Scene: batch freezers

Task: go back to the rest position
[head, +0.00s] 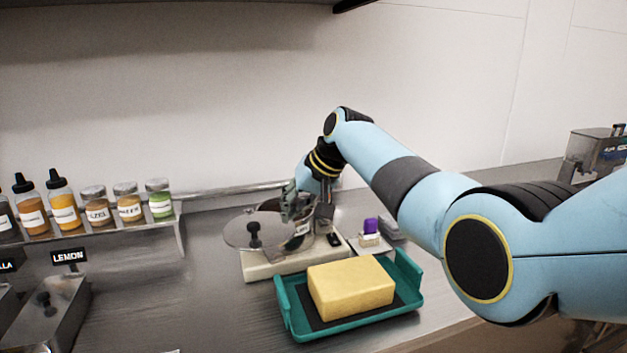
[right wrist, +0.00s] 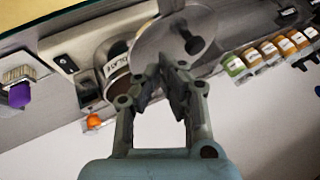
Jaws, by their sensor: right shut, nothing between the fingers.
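My right gripper (head: 290,208) hangs at the end of my blue right arm, over the back of the counter. It is shut and empty, and its fingers also show in the right wrist view (right wrist: 170,75). Beside its fingertips is a round clear lid with a black knob (head: 240,232), which also shows in the right wrist view (right wrist: 160,42). Close to it is a labelled round container (right wrist: 116,68) on a cream-coloured base (head: 262,268); the gripper partly hides it in the head view. I cannot tell whether the fingers touch the lid. My left gripper is not in view.
A teal tray (head: 416,283) with a yellow block (head: 350,288) sits in front of the base. A purple-topped item (head: 370,228) stands right of it. Bottles and jars (head: 97,207) line a raised shelf at left, above metal bins (head: 50,310). Counter between bins and tray is clear.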

